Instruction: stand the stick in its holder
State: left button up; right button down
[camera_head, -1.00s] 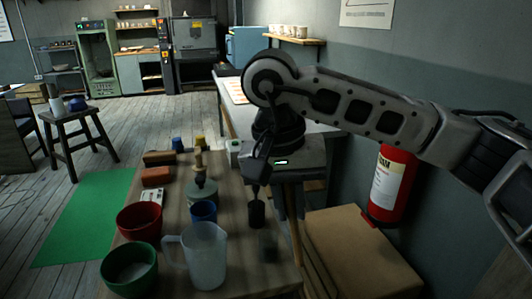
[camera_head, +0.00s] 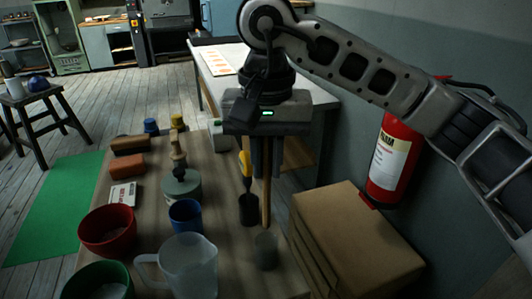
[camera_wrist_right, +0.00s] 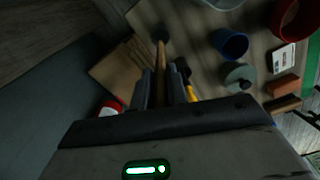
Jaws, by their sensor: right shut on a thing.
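My right gripper (camera_head: 265,172) points down and is shut on a thin wooden stick (camera_head: 266,208), which hangs nearly upright below the fingers. The stick (camera_wrist_right: 161,58) also shows between the fingers in the right wrist view. A small grey translucent cup (camera_head: 265,252), which looks like the holder, stands on the table's right side. The stick's lower end is at about the cup's rim; I cannot tell whether it is inside. In the wrist view a dark round opening (camera_wrist_right: 160,33) lies by the stick's end. My left gripper is not in view.
A yellow-handled tool (camera_head: 245,165) stands in a dark cup (camera_head: 248,210) close left of my fingers. A clear jug (camera_head: 188,268), blue cup (camera_head: 185,215), red bowl (camera_head: 107,230) and green bowl (camera_head: 98,282) are further left. Cardboard boxes (camera_head: 345,225) stand right of the table.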

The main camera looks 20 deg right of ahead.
aim_at(266, 200)
notch_tip(266, 200, down, 2)
jog(key=shift+f+b, duration=0.25)
jog(key=shift+b, duration=0.35)
jog(key=shift+f+b, duration=0.6)
jog(key=shift+f, duration=0.1)
notch_tip(266, 200, down, 4)
jog(key=b, duration=0.3)
jog(key=shift+r, duration=0.2)
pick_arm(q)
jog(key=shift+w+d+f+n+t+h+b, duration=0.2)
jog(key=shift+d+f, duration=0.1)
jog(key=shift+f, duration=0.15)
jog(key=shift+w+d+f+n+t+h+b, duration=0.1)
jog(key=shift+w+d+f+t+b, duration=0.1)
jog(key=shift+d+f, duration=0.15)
pick_arm(e)
jog(key=shift+f, duration=0.3)
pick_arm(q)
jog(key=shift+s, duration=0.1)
